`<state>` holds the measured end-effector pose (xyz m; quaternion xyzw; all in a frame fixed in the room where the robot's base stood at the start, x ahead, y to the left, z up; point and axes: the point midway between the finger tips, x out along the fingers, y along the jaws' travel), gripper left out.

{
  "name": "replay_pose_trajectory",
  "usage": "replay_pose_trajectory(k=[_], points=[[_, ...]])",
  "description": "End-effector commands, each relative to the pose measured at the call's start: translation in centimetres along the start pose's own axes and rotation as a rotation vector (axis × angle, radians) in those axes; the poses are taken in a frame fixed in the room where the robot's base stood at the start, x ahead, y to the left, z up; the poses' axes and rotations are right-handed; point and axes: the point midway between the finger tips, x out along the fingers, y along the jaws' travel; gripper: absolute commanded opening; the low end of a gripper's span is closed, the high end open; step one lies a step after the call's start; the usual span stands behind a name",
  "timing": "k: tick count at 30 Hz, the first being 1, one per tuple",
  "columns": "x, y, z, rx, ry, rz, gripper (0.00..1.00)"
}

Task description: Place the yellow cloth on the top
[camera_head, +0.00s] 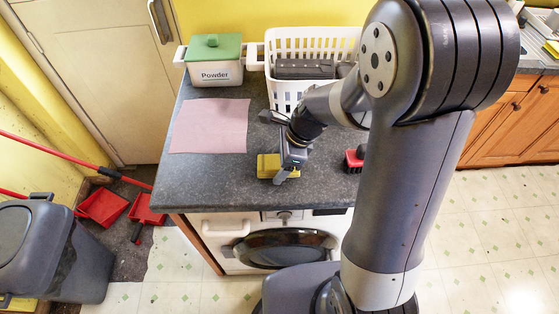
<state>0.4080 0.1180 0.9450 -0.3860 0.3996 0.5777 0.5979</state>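A small folded yellow cloth (266,167) is at the front middle of the dark grey worktop (215,180), above the washing machine. My gripper (286,174) points down right at the cloth, covering part of its right side. A little yellow also shows at the right of the fingers. I cannot tell whether the fingers are closed on the cloth, or whether the cloth rests on the worktop or is slightly above it.
A pink cloth (210,126) lies flat on the left of the worktop. Behind stand a white powder box with a green lid (215,72) and a white basket (283,92). A red brush (353,160) is to the right. The front left of the worktop is clear.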

Motion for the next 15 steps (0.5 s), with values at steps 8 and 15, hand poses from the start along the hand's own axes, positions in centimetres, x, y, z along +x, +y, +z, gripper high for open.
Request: replay_pose_trajectory(k=[8,15], points=[[0.0,0.0,0.0,0.000,0.000,0.000,0.71],[-1.9,-0.1,0.0,-0.001,-0.001,-0.006,0.71]])
